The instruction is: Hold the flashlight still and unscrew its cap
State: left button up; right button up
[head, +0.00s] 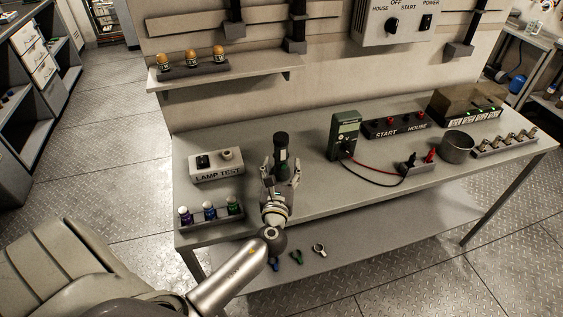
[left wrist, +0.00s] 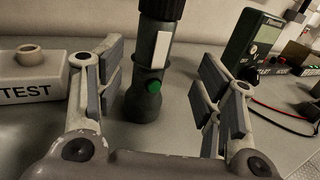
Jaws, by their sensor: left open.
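A dark flashlight (head: 281,146) stands upright on the grey bench, its wide black end up. In the left wrist view the flashlight (left wrist: 152,70) shows a white label and a green button, and its top is cut off by the picture edge. My left gripper (head: 280,172) is open in front of the flashlight. In the left wrist view the fingers of my left gripper (left wrist: 160,95) stand apart on either side of it, with visible gaps, and do not touch it. The cap's seam cannot be made out. My right gripper is not in view.
A lamp test box (head: 217,165) and a rack of small bulbs (head: 209,213) stand to the left. A green multimeter (head: 343,136) with red and black leads stands to the right. A metal cup (head: 456,147) is farther right. A shelf (head: 225,78) hangs behind.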

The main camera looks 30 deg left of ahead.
aim_at(280, 157)
pick_arm(q)
jog(key=shift+w+a, duration=0.35)
jog(key=shift+w, duration=0.3)
jog(key=shift+w+a, duration=0.25)
jog(key=x, duration=0.2)
jog(key=p+x, duration=0.1)
jog(key=x, duration=0.1)
jog(key=shift+a+f, duration=0.2)
jog(key=shift+a, duration=0.15)
jog(key=shift+w+a+f, duration=0.1)
jog(key=shift+w, duration=0.1)
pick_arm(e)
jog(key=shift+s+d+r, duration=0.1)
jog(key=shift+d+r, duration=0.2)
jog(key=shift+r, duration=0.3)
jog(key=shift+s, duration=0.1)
pick_arm(q)
jog(key=c, duration=0.5)
grip_shut()
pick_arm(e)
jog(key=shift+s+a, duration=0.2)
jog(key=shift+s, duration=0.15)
